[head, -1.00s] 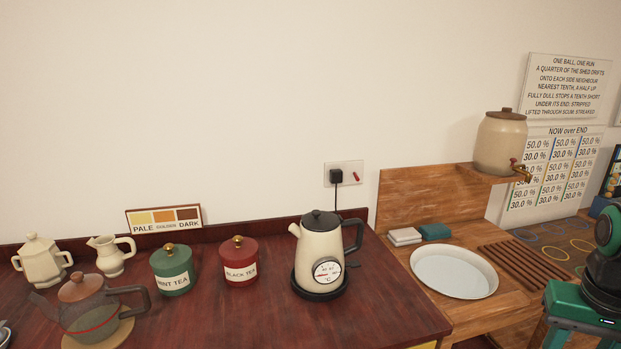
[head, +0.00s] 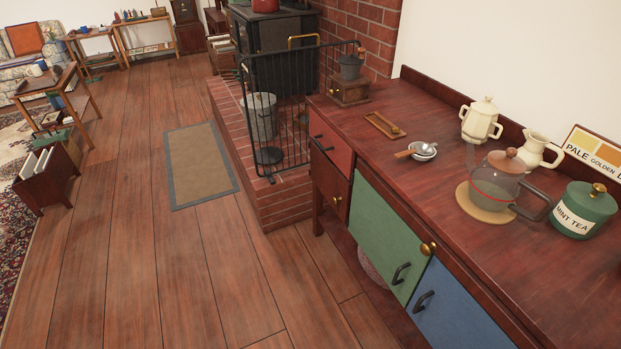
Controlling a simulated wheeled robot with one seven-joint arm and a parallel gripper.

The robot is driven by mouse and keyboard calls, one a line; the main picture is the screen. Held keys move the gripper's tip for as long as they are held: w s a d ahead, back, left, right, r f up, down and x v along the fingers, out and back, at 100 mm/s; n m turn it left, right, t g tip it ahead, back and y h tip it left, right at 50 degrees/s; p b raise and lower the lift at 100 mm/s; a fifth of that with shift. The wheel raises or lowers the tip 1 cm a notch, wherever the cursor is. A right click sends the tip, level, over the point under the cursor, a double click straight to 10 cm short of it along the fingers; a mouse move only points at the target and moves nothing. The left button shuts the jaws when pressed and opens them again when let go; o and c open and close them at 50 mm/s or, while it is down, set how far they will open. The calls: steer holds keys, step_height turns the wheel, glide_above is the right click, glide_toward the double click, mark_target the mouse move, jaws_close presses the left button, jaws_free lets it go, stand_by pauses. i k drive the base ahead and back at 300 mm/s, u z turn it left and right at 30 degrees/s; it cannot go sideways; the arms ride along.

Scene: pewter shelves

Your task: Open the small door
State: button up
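A dark wooden sideboard (head: 410,125) runs along the wall at the right. Its front has a green door (head: 385,228) with a black bar handle (head: 401,274), and a blue door (head: 455,312) with a similar handle (head: 423,301). A brass knob (head: 428,249) sits near the top where these doors meet. At the far end are a small red front (head: 330,148) and, below it, a small brown front (head: 330,188) with a brass knob. All these fronts look shut. I cannot tell which is the small door. My gripper is not in view.
A black fireguard (head: 285,110) and a bucket (head: 260,116) stand on the brick hearth (head: 232,125) beyond the sideboard. A glass teapot (head: 495,185), mint tea tin (head: 583,210) and coffee grinder (head: 349,85) stand on its top.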

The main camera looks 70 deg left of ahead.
mark_target(335, 188)
steer(key=u, duration=2.4)
steer(key=k, duration=0.55)
steer(key=u, duration=0.25)
steer(key=i, duration=1.55)
steer(key=z, duration=0.55)
